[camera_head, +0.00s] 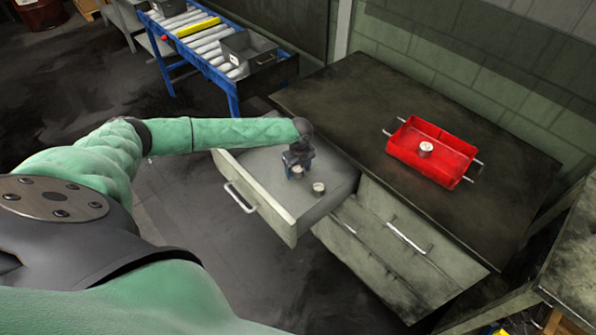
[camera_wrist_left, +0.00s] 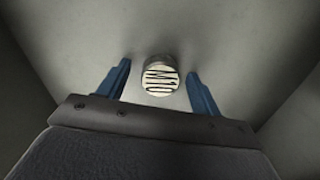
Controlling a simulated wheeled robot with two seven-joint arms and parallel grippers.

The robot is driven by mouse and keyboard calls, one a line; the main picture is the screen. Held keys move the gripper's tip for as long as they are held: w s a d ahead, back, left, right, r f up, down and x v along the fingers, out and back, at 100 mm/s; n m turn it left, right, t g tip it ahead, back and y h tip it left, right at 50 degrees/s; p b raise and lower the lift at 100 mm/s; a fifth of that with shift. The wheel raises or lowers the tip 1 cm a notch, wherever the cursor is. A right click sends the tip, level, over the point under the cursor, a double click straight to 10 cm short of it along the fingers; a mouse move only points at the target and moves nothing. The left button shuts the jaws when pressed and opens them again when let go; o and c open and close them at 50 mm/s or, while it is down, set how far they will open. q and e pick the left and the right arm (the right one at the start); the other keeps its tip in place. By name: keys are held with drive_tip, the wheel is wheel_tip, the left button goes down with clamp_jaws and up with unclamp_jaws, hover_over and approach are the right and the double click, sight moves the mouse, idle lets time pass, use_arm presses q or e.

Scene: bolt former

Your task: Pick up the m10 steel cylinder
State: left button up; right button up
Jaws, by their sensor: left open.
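The m10 steel cylinder (camera_wrist_left: 160,78) stands in the open drawer. Its pale top carries dark lettering that reads as M10, upside down in the left wrist view. My left gripper (camera_wrist_left: 158,85) is open, with one blue finger on either side of the cylinder in that view and visible gaps to both. In the head view my left gripper (camera_head: 297,167) reaches down into the drawer over a cylinder (camera_head: 298,171), which it partly hides. Contact with the fingers cannot be seen. My right gripper is not in view.
A second short cylinder (camera_head: 319,188) stands in the drawer (camera_head: 268,208), right of the gripper. The drawer walls surround both. A red tray (camera_head: 452,157) holding another cylinder (camera_head: 426,149) sits on the dark worktop (camera_head: 345,105). A roller conveyor (camera_head: 195,40) with a grey bin is behind.

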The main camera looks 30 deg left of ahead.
use_arm(q)
drive_tip(key=c, duration=1.3)
drive_tip(key=shift+o, duration=0.2)
drive_tip(key=shift+r, duration=0.1)
